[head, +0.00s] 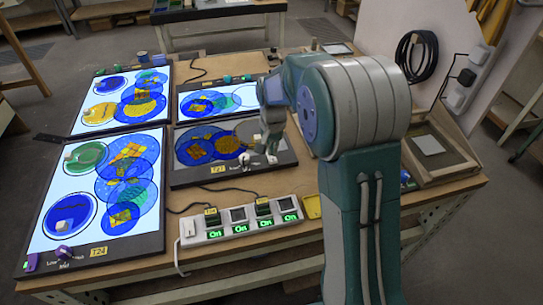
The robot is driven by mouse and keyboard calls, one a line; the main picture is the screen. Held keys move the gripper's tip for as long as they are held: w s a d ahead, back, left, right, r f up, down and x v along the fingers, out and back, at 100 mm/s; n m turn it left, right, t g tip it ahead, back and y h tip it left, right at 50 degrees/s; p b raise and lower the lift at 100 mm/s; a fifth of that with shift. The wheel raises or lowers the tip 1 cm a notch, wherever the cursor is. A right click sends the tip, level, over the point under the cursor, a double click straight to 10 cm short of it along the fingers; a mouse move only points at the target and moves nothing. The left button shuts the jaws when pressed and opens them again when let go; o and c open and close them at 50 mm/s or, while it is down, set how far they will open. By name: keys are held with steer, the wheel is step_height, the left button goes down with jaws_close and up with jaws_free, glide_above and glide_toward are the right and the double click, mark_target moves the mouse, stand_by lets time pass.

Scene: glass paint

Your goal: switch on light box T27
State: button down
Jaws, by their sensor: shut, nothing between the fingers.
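Light box T27 (185,177) lies on the workbench, its panel dark, with colored glass discs on it and a yellow T27 label (218,169) on its front edge. My gripper (270,155) is shut and empty, pointing down at the right part of this box. Small pale pieces show beside its fingertips; whether they touch is unclear. The gripper hides part of the box. A white power strip (240,222) in front of the box shows several green "On" displays and has plugs in it.
Lit light boxes stand around it: T24 (50,240) front left, one back left (85,125), one behind (185,112). A wooden tray (450,165) lies right of my arm. A yellow piece (311,207) sits beside the strip. Cables cross the bench.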

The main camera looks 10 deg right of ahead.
mark_target(273, 160)
steer(key=shift+f, duration=1.25)
stand_by(0.7)
steer(key=shift+r, duration=3.55)
steer(key=shift+s+r, duration=0.1)
steer(key=s+r+n+t, duration=0.2)
steer(key=s+r, duration=0.1)
steer(key=s, duration=0.6)
steer(key=s+r+n+t, duration=0.1)
steer(key=s+r, duration=0.3)
steer(key=s, duration=0.5)
steer(key=s+r+n+t, duration=0.2)
steer(key=s+r+n, duration=0.1)
steer(key=s, duration=0.6)
steer(key=shift+s+r+t, duration=0.25)
steer(key=shift+r+t, duration=0.05)
steer(key=shift+r, duration=0.25)
